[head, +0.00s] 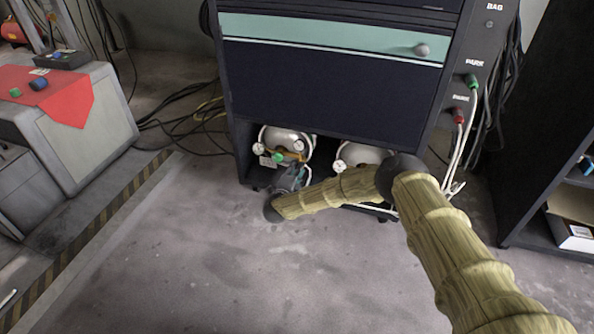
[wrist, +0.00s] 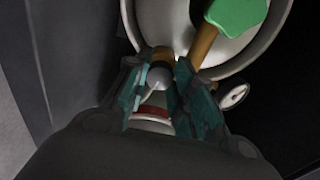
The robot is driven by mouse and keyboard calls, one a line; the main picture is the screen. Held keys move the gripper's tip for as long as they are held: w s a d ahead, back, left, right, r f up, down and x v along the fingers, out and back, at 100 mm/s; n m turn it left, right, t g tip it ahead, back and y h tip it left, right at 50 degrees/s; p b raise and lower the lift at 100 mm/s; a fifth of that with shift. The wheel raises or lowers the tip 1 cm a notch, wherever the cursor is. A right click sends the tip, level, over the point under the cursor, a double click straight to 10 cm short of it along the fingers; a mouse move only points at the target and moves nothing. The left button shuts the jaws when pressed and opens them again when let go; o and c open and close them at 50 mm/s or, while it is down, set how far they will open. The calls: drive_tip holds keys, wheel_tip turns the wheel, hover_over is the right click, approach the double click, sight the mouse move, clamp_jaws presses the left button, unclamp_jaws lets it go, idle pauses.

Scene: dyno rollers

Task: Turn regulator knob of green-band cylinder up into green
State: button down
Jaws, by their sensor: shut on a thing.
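A white cylinder (head: 285,137) stands in the left of the cabinet's open bottom bay, with a green handwheel (head: 278,158) and small round gauges. I cannot make out a coloured band around it. My gripper (head: 294,178) is low in front of this cylinder. In the wrist view my gripper (wrist: 160,80) is shut on a small grey round knob (wrist: 160,77) on the brass fitting. The green handwheel (wrist: 237,14) is just above right of the fingers, and a gauge (wrist: 234,96) is to their right. The gauge's needle is too small to read.
A second white cylinder (head: 362,153) stands to the right, partly behind my arm, with its own gauge (head: 340,166). The cabinet (head: 330,90) rises above both. White hoses (head: 462,150) hang at its right side. The floor in front is clear.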

drive_tip(key=shift+a, duration=0.2)
drive_tip(key=c, duration=1.2)
unclamp_jaws()
drive_tip(key=shift+o, duration=0.2)
drive_tip(key=shift+d, duration=0.1)
drive_tip(key=v, duration=1.2)
